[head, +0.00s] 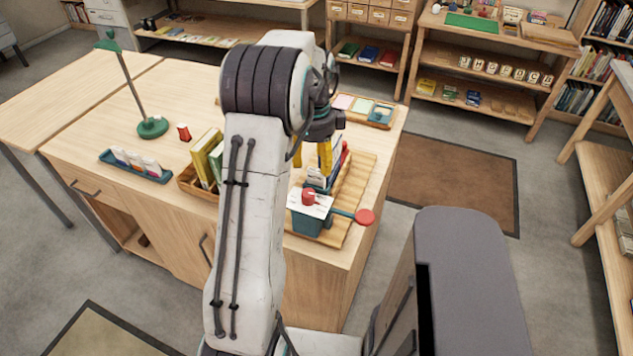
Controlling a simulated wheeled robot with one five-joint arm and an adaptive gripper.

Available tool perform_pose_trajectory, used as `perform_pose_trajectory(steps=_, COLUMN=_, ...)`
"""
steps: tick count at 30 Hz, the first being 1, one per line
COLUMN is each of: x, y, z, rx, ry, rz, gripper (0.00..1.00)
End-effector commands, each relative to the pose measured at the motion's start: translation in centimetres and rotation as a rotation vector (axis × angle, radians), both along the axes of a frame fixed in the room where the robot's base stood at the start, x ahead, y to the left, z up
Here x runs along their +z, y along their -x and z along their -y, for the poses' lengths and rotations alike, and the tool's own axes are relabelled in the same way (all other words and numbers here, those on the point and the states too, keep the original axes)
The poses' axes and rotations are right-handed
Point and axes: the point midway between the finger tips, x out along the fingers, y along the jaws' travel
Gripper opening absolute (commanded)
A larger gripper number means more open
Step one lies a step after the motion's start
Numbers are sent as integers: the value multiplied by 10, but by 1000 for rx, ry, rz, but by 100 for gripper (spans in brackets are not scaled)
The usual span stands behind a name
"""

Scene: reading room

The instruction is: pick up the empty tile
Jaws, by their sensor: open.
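A wooden tray (394,124) at the back right of the table holds small flat tiles. A pale pink tile (343,101) and a pale green tile (363,105) look bare, though they are small. A blue tile (381,113) appears to have a dark shape on it. I cannot tell for sure which one is the empty tile. My gripper (312,155) has yellow fingertips pointing down and is open. It is in front of the tray in the picture, above the wooden board area, apart from the tiles. My arm hides part of the table and perhaps the tray's left end.
Below my gripper, a slatted board (355,190) carries upright cards (325,172) and a teal box (308,222) with a red-ended handle.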

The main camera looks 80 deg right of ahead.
Motion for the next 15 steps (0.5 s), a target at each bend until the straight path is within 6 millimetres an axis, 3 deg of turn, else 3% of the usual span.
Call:
perform_pose_trajectory(steps=9, x=-37, y=2, z=0, rx=1, ry=-3, rz=1, gripper=54)
perform_pose_trajectory(steps=15, x=-46, y=2, z=0, rx=1, ry=0, rz=0, gripper=54)
